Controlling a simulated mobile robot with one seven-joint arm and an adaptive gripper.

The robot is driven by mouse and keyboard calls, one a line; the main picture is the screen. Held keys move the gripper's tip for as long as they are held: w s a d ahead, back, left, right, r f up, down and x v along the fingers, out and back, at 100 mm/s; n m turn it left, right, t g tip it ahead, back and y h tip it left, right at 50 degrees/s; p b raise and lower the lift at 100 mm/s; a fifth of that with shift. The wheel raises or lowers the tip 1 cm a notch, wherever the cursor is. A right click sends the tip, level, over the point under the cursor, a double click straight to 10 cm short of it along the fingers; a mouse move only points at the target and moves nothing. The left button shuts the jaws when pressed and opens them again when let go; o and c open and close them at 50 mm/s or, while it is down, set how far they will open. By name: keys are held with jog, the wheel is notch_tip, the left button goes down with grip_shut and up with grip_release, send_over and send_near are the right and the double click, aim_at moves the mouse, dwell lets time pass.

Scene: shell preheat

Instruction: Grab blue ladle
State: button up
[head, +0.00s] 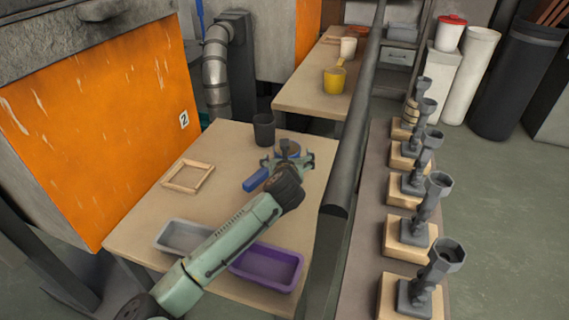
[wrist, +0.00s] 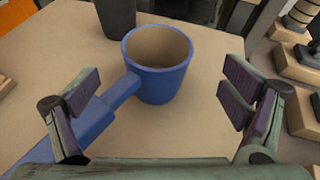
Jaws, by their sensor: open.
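The blue ladle (wrist: 158,85) has a round cup and a thick handle that runs down to the lower left. In the wrist view its cup stands on the table ahead of my gripper (wrist: 160,92), between the two spread fingers. The left finger overlaps the handle in the picture; whether it touches cannot be told. In the head view my gripper (head: 287,162) hides much of the cup, and the blue handle (head: 255,180) shows to its left. My gripper is open, with nothing held.
A dark cup (head: 263,130) stands just behind the ladle. A wooden frame (head: 187,163), a grey tray (head: 160,244) and a purple tray (head: 240,271) lie on the table (head: 135,215). A dark rail (head: 350,120) and a bench with several grey funnel stands (head: 424,205) are at the right.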

jog(key=shift+p+x, duration=1.1)
jog(key=shift+x, duration=2.35)
jog(key=shift+a+r, duration=0.1)
jog(key=shift+a, duration=0.05)
jog(key=shift+c, duration=0.5)
jog(key=c, duration=1.9)
jog(key=shift+c, duration=0.2)
jog(key=shift+r, duration=0.1)
